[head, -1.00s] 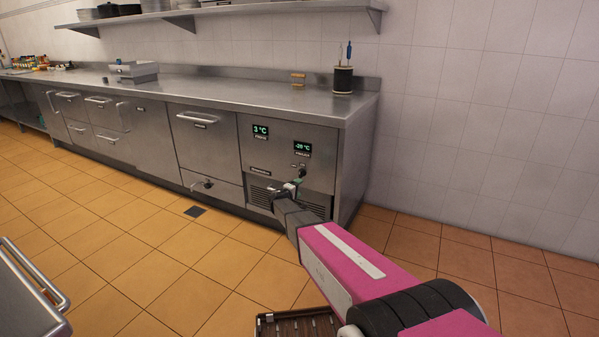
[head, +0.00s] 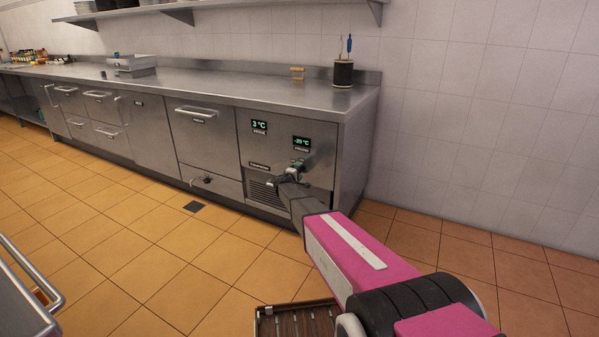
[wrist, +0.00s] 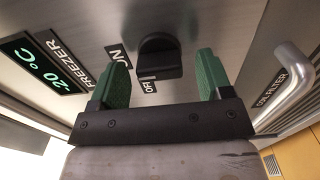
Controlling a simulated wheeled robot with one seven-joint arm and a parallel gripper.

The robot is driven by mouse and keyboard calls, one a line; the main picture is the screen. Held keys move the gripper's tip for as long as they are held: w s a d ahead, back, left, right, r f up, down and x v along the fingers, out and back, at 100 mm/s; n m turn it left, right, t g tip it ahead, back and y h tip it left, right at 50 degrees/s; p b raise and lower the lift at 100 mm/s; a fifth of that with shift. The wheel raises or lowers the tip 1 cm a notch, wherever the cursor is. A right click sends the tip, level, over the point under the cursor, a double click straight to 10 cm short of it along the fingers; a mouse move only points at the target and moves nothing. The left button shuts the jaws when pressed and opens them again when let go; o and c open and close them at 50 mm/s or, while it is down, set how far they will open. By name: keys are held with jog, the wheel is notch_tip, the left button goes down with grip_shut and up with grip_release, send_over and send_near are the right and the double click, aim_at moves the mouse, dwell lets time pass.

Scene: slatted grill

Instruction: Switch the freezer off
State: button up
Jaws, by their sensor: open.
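The freezer control panel (head: 318,155) is on the right end of the steel counter, with a green display (head: 301,142). The display also shows in the wrist view (wrist: 35,65), reading about -20 °C beside a FREEZER label (wrist: 70,65). A black knob (wrist: 158,55) sits on the panel, with an ON label (wrist: 118,55) to its left and a partly hidden label (wrist: 148,86), likely OFF, below it. My gripper (wrist: 160,66) is open, its green fingers on either side of the knob with gaps, not visibly touching it. In the head view my gripper (head: 296,169) covers the knob.
A second display (head: 259,126) reads 3 °C to the left. A vent grille (head: 262,189) is below. The tiled floor (head: 215,255) in front is clear.

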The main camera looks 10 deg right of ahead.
jog(key=shift+w+d, duration=0.45)
jog(key=shift+w, duration=0.05)
jog(key=c, duration=0.9)
jog(key=shift+o, duration=0.2)
jog(key=n, duration=0.5)
jog(key=shift+n, duration=0.3)
jog(key=n, duration=0.6)
jog(key=shift+a+r, duration=0.1)
jog(key=shift+n, duration=0.3)
jog(key=o, duration=0.9)
jog(key=shift+c, duration=0.2)
